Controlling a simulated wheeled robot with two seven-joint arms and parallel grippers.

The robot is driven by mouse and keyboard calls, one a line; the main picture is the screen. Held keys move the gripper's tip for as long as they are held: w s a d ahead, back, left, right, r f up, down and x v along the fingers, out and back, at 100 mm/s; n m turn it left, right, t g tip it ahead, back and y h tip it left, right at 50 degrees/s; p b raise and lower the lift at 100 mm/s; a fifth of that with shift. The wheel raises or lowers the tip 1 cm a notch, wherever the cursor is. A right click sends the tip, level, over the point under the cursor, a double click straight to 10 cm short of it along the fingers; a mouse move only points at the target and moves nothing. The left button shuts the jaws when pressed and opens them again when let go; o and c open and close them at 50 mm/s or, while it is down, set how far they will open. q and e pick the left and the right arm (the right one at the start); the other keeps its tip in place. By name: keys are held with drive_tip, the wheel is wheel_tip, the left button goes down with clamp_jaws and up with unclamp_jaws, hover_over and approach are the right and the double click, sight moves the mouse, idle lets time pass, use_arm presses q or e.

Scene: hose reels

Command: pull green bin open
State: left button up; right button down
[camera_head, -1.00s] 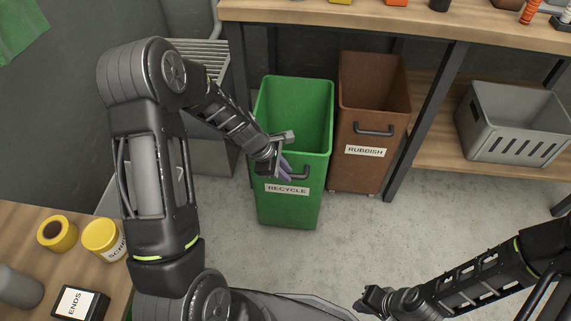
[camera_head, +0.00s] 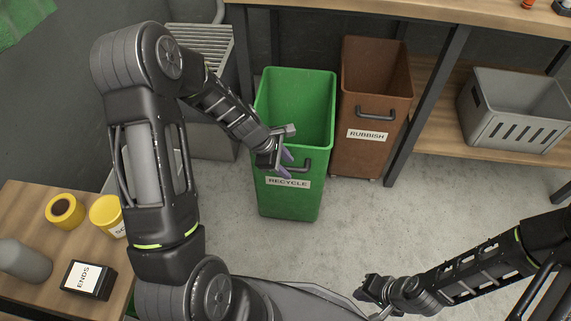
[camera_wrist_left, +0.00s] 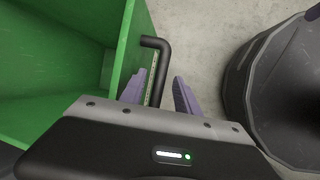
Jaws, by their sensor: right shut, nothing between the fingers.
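The green bin (camera_head: 290,200), labelled RECYCLE, stands upright on the floor with an open top. Its dark bar handle (camera_head: 307,165) is on the front face above the label and also shows in the left wrist view (camera_wrist_left: 154,43). My left gripper (camera_head: 289,163) is at this handle. In the left wrist view its two purple fingers (camera_wrist_left: 160,80) are apart, one on each side of the handle bar, with a gap to the right finger. My right gripper (camera_head: 368,298) is shut and empty, low in the head view, away from the bin.
A brown RUBBISH bin (camera_head: 376,80) stands right of the green bin, beside a dark bench leg (camera_head: 428,105). A grey crate (camera_head: 512,112) sits on the lower shelf. A side table (camera_head: 30,210) at left holds yellow tubs. The floor (camera_head: 350,220) in front is clear.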

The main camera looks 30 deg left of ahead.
use_arm(q)
drive_tip(key=p+v, duration=0.2)
drive_tip(key=v, duration=0.5)
drive_tip(key=shift+r+p, duration=0.3)
drive_tip(key=shift+p, duration=0.05)
drive_tip(key=shift+s+a, duration=0.1)
drive_tip(key=shift+s, duration=0.05)
drive_tip(key=s+d+f+m+g, duration=0.3)
drive_tip(key=s+d+f+m, duration=1.3)
drive_tip(key=s+d+m, duration=0.35)
wheel_tip(320, 180, up, 17)
drive_tip(key=p, duration=1.6)
drive_tip(key=shift+w+d+h+p, duration=0.15)
drive_tip(key=shift+d+h+p, duration=0.15)
drive_tip(key=shift+d+p, duration=0.05)
